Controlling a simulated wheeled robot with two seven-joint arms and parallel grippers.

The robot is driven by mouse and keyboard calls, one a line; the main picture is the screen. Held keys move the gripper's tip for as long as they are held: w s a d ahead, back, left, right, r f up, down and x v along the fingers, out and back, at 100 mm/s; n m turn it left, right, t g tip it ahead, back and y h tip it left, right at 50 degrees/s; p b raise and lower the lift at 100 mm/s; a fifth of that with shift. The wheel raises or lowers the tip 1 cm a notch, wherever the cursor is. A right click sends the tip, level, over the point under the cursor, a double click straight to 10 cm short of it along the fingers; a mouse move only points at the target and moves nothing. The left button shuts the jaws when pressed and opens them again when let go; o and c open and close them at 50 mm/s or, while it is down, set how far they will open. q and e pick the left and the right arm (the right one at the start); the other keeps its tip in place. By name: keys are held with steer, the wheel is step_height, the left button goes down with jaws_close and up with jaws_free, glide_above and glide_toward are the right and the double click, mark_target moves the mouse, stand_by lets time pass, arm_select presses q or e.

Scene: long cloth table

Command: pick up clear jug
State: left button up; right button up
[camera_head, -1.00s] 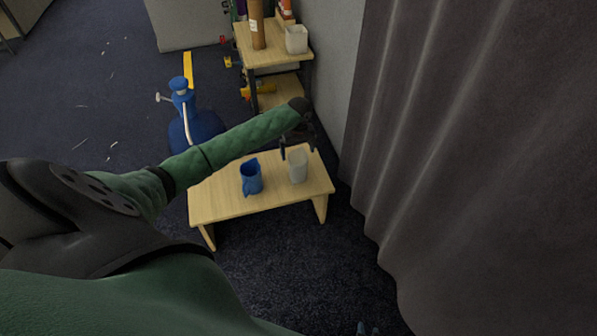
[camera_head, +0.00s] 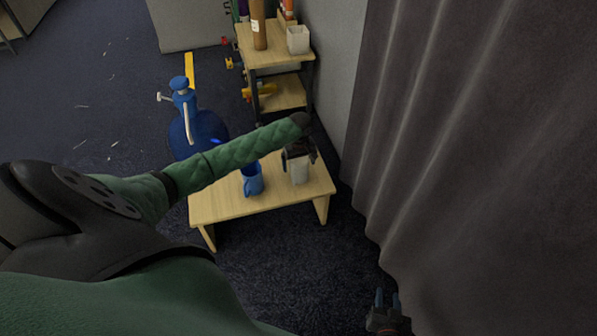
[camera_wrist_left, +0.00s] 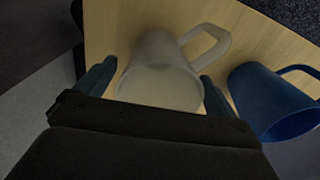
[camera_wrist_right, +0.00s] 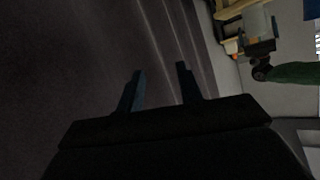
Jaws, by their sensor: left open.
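The clear jug (camera_head: 299,172) stands on the small wooden table, partly hidden by my left gripper in the head view. In the left wrist view the jug (camera_wrist_left: 165,78) lies between the two fingertips, its handle toward the upper right. My left gripper (camera_head: 297,160) is open, over the jug's top, with a finger on either side; it also shows in the left wrist view (camera_wrist_left: 158,85). I cannot tell whether the fingers touch it. My right gripper (camera_head: 387,298) is at the bottom right of the head view, open and empty, its fingers apart in the right wrist view (camera_wrist_right: 160,70).
A blue jug (camera_head: 253,182) stands close beside the clear jug, also in the left wrist view (camera_wrist_left: 275,100). The wooden table (camera_head: 225,205) has bare room at its left. A grey curtain (camera_head: 450,150) hangs at the right. A shelf (camera_head: 272,52) stands behind.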

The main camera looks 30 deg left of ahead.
arm_select(q)
steer(key=shift+f, duration=0.8)
arm_select(e)
steer(key=r, duration=0.1)
steer(key=w+r+t, duration=0.1)
steer(key=r, duration=0.1)
steer(key=shift+w+a+r, duration=0.1)
steer(key=shift+w+r, duration=0.2)
arm_select(q)
steer(key=c, duration=1.1)
steer(key=shift+r, duration=0.1)
